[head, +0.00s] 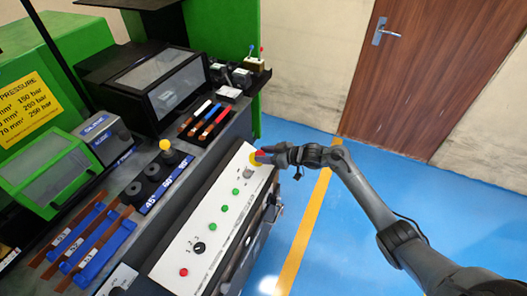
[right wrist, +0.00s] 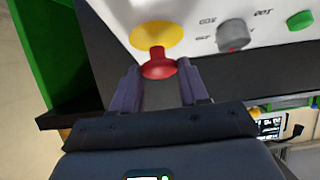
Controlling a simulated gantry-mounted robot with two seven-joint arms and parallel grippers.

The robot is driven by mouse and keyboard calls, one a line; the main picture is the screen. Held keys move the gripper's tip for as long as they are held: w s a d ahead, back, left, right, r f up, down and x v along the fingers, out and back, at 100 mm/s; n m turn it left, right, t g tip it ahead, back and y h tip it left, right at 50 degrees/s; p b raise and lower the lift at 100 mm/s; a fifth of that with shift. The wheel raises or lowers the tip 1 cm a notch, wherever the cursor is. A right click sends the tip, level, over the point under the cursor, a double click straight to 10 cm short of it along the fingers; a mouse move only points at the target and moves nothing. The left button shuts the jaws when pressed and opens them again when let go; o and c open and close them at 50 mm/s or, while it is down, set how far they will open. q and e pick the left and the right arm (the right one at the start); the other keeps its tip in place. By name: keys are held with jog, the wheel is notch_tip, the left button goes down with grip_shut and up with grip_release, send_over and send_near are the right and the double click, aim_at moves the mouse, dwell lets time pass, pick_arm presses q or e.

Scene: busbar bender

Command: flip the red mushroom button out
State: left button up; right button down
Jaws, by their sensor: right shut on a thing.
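The red mushroom button (right wrist: 159,68) sticks out from a yellow round plate (right wrist: 157,35) at the end of the white control panel (head: 214,220). My right gripper (right wrist: 157,88) is shut on the button's red head, one finger on each side of it. In the head view my right gripper (head: 271,156) reaches the panel's far end from the right and partly hides the button. Whether the button is pushed in or out is hard to tell, though its red stem shows above the plate. My left gripper is not in view.
Near the button are a grey knob (right wrist: 232,34) and several green buttons (head: 236,191). A black selector (head: 198,247) and a small red button (head: 183,272) sit lower on the panel. A bench with tools lies to the left. The blue floor (head: 360,220) to the right is open.

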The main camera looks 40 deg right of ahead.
jog(key=shift+w+r, duration=0.1)
jog(key=shift+r, duration=0.25)
jog(key=c, duration=0.8)
grip_release()
jog(key=shift+c, duration=0.2)
jog(key=shift+o, duration=1.1)
jog(key=shift+s+f, duration=0.15)
jog(key=shift+s, duration=0.1)
jog(key=shift+s+d, duration=0.15)
jog(key=shift+p+v, duration=2.35)
jog(key=shift+v, duration=2.9)
